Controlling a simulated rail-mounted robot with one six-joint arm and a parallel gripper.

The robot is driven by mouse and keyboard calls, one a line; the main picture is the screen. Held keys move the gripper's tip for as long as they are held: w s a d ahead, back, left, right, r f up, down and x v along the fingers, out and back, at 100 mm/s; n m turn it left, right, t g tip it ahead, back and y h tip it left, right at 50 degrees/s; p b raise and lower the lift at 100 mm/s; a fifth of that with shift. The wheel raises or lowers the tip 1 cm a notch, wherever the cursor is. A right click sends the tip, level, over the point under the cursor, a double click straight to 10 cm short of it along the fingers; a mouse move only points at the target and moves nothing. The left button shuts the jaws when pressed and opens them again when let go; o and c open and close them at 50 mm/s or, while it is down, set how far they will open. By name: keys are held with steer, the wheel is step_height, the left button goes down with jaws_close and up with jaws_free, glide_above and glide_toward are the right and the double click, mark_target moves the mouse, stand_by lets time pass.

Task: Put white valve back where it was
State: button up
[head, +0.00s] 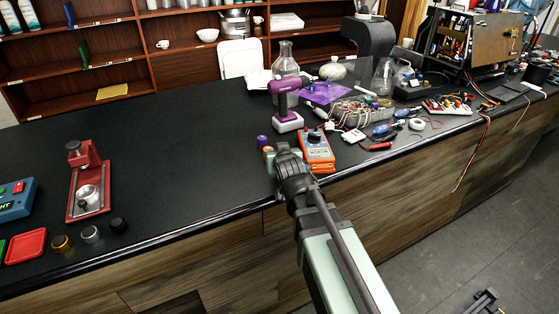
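I cannot make out a white valve for certain in the head view. My gripper (281,150) is at the counter's front edge, just left of an orange multimeter (317,150). Its fingers are small and partly hidden by the wrist, so I cannot tell whether they are open or hold anything. A small purple piece (262,141) and other small coloured pieces are close by on its left. The red brewer (84,190) stands at the left of the counter with a metal cup in it. Gold (62,244), silver (90,233) and black (118,225) round pieces lie in front of it.
Tools, wires and glassware crowd the counter on the right. A red tray (26,246) and a blue box (14,199) are at the far left. The black counter (180,150) between brewer and gripper is clear.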

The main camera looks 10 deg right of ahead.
steer(key=shift+s+f+b, duration=0.1)
steer(key=shift+f+b, duration=0.4)
steer(key=shift+b, duration=0.15)
steer(key=o, duration=1.1)
steer(key=shift+c, duration=0.2)
